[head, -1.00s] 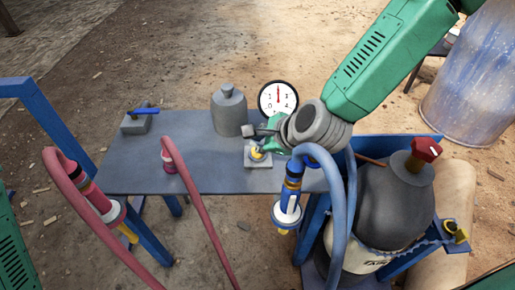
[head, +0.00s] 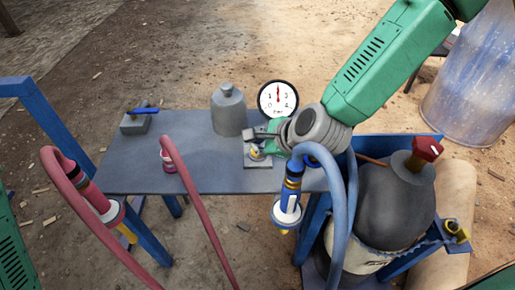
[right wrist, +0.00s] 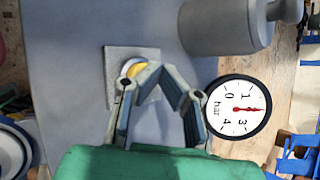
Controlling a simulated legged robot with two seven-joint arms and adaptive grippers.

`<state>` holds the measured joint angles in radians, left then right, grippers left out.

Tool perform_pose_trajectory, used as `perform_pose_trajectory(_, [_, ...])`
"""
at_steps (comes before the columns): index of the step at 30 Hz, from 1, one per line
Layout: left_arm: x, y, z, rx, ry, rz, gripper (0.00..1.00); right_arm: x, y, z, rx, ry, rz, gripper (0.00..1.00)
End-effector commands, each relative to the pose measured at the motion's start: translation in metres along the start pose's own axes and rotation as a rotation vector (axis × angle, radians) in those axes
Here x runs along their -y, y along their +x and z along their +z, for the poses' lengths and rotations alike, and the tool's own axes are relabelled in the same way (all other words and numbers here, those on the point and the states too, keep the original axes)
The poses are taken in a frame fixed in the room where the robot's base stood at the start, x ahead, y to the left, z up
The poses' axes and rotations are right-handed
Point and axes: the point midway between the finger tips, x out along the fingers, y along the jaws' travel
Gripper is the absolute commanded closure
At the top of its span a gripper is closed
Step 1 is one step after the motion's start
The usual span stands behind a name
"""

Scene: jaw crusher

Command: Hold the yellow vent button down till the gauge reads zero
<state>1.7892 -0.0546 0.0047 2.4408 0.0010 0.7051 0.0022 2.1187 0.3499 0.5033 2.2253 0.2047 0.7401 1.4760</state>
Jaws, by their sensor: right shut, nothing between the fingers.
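The yellow vent button (head: 257,153) sits on a grey square plate on the table. It also shows in the right wrist view (right wrist: 132,68), partly covered by my fingertips. My right gripper (head: 258,142) is shut and empty, its tips (right wrist: 155,70) right over the edge of the button. I cannot tell whether they touch it or whether it is pressed in. The round white gauge (head: 278,99) stands behind the button. In the right wrist view its red needle (right wrist: 248,109) lies between 1 and 3, about 2 bar. My left gripper is out of view.
A grey bottle-shaped body (head: 228,110) stands left of the gauge. A blue-handled valve (head: 137,120) is at the table's far left. Red hoses (head: 195,200) and a blue hose (head: 340,220) arch in front. A dark tank with a red knob (head: 427,150) stands at the right.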

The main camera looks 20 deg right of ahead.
Motion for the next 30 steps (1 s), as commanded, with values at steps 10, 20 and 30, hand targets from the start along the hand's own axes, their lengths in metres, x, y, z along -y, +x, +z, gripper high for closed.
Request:
perform_pose_trajectory(10, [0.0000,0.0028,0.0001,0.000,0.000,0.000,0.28,-0.0023,0.0033,-0.0024,0.000,0.000,0.000,1.00])
perform_pose_trajectory(20, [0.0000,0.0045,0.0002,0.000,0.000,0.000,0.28,-0.0039,0.0056,-0.0042,-0.001,0.000,0.000,1.00])
perform_pose_trajectory(30, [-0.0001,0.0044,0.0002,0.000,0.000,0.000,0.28,-0.0039,0.0055,-0.0043,-0.001,0.001,0.000,1.00])
